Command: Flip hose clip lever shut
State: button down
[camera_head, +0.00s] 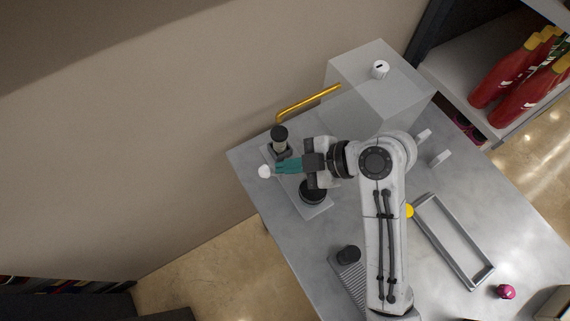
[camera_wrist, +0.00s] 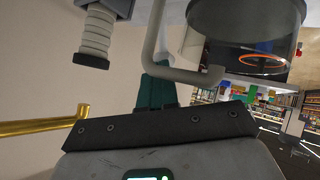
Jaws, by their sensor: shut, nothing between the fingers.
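My gripper (camera_head: 288,165) has teal fingers, shut and empty, over the left part of the pump on the table. A white rounded knob (camera_head: 264,172) shows just beyond the fingertips; I cannot tell whether they touch. I cannot tell whether this rod is the hose clip lever. A pale ribbed piece with dark ends (camera_wrist: 95,35) is at the upper left. The clip itself cannot be made out clearly.
A black-capped upright part (camera_head: 279,133) stands behind the fingers, and a black round part (camera_head: 313,191) in front. A gold pipe (camera_head: 308,102) runs to a clear box (camera_head: 380,85). A grey frame (camera_head: 453,240) lies on the table's right. A clear vessel (camera_wrist: 245,25) is near the rod.

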jog(key=b+v, duration=0.1)
jog(key=v, duration=0.9)
jog(key=shift+d+r, duration=0.15)
jog(key=shift+r, duration=0.15)
jog(key=shift+s, duration=0.1)
